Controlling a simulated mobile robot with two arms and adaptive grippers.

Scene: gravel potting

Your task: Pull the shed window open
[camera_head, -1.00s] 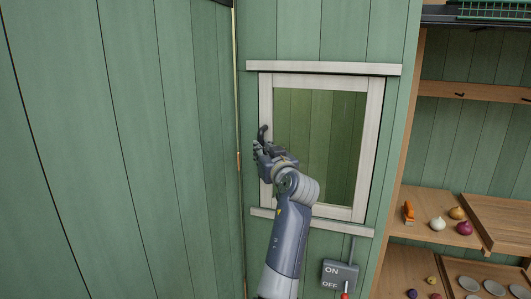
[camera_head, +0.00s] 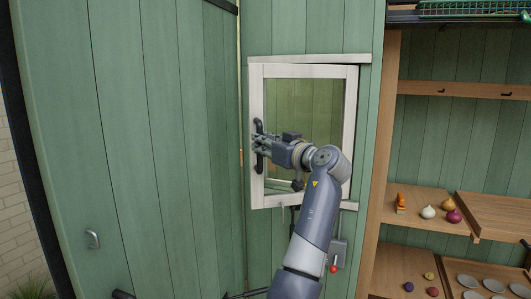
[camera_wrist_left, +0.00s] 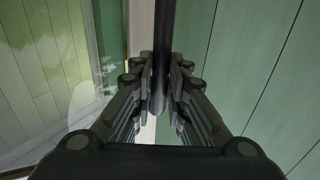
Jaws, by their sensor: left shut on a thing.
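The shed window has a pale wooden sash (camera_head: 257,95) around a clear pane. A dark upright handle (camera_head: 258,126) sits on the sash's left side. My left gripper (camera_head: 259,144) is shut on this handle. In the left wrist view the handle (camera_wrist_left: 164,35) runs between the fingers of my left gripper (camera_wrist_left: 162,88), and the pane (camera_wrist_left: 45,75) is at the left. My forearm hides the lower right of the sash. My right gripper is not in view.
A green door-like panel (camera_head: 160,150) with a small metal handle (camera_head: 92,239) stands at the left. Wooden shelves (camera_head: 430,222) with onions are at the right. A switch box (camera_head: 338,252) is below the window, partly behind my arm.

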